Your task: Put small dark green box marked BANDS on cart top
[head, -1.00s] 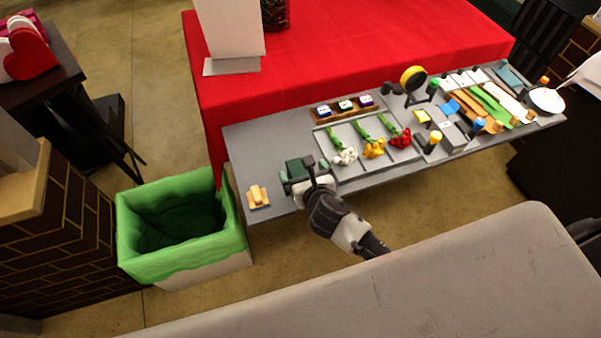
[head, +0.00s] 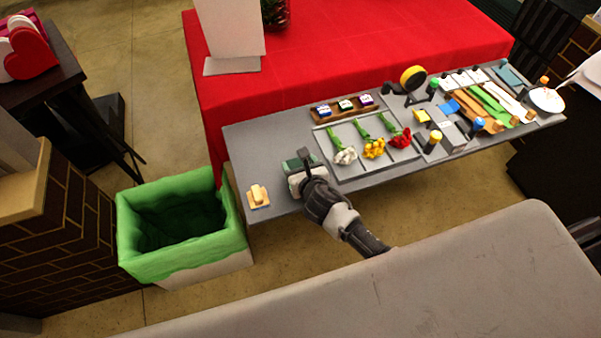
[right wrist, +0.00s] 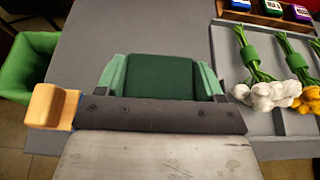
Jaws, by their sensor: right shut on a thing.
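The small dark green box (head: 297,163) is at the left part of the grey table, and in the right wrist view it shows as a dark green block (right wrist: 160,76). No lettering can be read on it. My right gripper (head: 304,166) is shut on the box, with its light green fingers on either side of it in the right wrist view. I cannot tell whether the box is clear of the table. My left gripper is not in view. No surface is plainly marked as the cart top; a light grey, round-cornered surface (head: 430,280) fills the foreground.
The grey table (head: 250,150) holds a wooden block (head: 258,195) left of the box and a tray of flowers (head: 352,172) to its right. A green-lined bin (head: 180,250) stands left. A red-covered table (head: 380,45) is behind.

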